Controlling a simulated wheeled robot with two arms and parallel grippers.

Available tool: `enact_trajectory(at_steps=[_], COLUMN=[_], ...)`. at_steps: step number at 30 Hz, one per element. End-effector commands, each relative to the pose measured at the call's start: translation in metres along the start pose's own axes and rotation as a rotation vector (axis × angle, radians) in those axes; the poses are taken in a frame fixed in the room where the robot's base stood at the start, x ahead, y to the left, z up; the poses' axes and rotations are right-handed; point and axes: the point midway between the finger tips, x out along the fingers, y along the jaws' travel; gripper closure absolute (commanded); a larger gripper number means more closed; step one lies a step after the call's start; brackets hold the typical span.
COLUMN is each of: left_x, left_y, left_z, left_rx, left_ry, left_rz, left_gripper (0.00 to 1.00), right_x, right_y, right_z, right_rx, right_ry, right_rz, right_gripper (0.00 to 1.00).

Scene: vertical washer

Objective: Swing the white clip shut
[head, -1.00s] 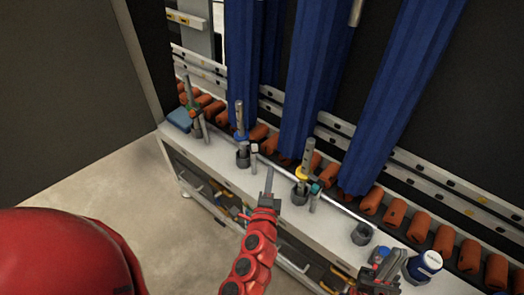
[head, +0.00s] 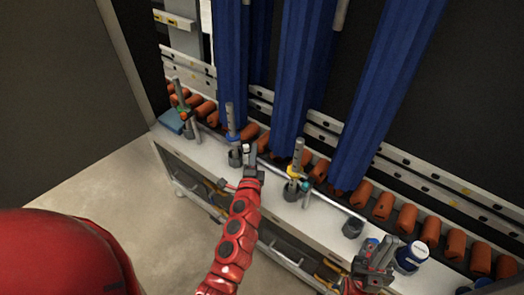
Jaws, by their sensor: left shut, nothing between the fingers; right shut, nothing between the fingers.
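A small pale clip-like piece (head: 253,150), probably the white clip, stands on the ledge just right of the grey post with the blue clip (head: 232,137). It is small, and I cannot tell how far it is swung. My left gripper (head: 247,150) is shut and empty. Its fingers point up and overlap this piece in the picture, partly hiding it; I cannot tell if they touch. My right gripper (head: 380,248) is shut and empty at the lower right, over the ledge and left of a white and blue jar.
The white ledge (head: 205,155) carries a post with a yellow clip (head: 293,172), a dark cup (head: 353,227), the jar (head: 410,257) and a blue block (head: 171,121). Orange rollers (head: 383,205) and hanging blue brushes (head: 365,110) stand behind. Floor is clear at left.

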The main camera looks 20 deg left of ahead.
Motion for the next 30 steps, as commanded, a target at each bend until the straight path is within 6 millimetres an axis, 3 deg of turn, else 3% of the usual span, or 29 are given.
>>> enact_trajectory(at_steps=[30], left_x=[-0.0048], left_y=[-0.0009], left_z=[0.0099], left_rx=[0.002], left_ry=[0.086], left_rz=[0.000], left_gripper=[1.00], right_x=[0.0117], right_y=[0.0006], right_z=[-0.0020], right_rx=[0.000], right_ry=[0.000], right_rz=[0.000], right_gripper=[1.00])
